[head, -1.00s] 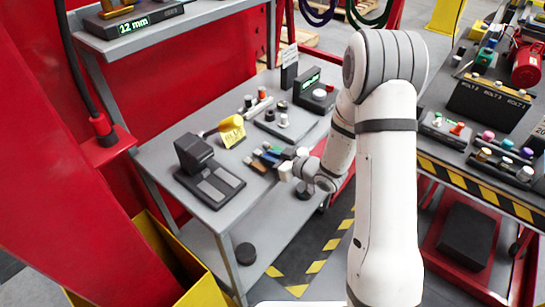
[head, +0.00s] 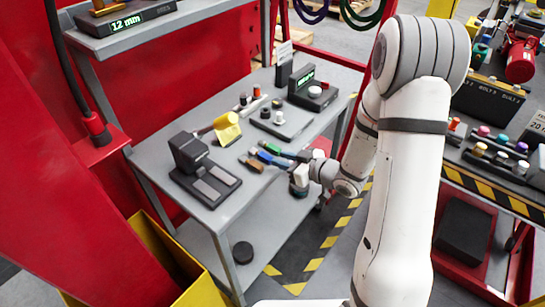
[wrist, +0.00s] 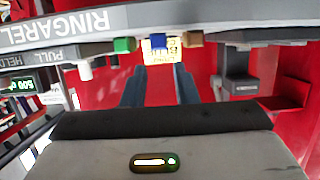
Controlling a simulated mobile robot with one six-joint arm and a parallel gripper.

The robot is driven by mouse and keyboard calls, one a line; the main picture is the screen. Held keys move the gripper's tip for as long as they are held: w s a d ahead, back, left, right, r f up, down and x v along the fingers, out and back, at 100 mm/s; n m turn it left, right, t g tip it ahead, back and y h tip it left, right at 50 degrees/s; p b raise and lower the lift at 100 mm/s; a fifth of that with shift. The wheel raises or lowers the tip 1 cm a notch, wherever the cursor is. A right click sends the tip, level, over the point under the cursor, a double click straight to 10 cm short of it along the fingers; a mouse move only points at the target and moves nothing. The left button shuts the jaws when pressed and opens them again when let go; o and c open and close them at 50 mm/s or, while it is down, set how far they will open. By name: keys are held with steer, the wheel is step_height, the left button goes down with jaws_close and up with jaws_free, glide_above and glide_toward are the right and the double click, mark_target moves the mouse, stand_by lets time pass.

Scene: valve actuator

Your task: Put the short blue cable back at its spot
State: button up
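A short blue piece (head: 271,158), which looks like the blue cable, lies on the grey table between a green piece (head: 270,148) and a brown piece (head: 251,164). In the wrist view the blue end (wrist: 158,43) shows between the green and brown ends, in front of a yellow tag. My gripper (wrist: 160,78) has its two fingers apart, with nothing seen between them. The fingers point toward the blue end. In the head view my white wrist is just right of the row of pieces, and the fingertips are hard to make out.
A black device (head: 205,182) stands at the table's left, with a yellow block (head: 227,128) behind it. The table front between device and pieces is clear.

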steer(key=s+d+r+m+h, duration=0.2)
steer(key=d+r+m+h, duration=0.1)
steer(key=d+r+h, duration=0.4)
steer(key=s+d+r+m+h, duration=0.3)
steer(key=d+h, duration=0.2)
steer(key=d, duration=0.4)
steer(key=s+a+r+m+g, duration=0.2)
steer(key=s+g, duration=0.1)
steer(key=s, duration=0.5)
steer(key=s+a+r+m+g, duration=0.2)
steer(key=s+g, duration=0.1)
steer(key=s, duration=0.6)
steer(key=shift+s+r, duration=0.2)
steer(key=shift+r, duration=0.15)
steer(key=shift+a, duration=0.1)
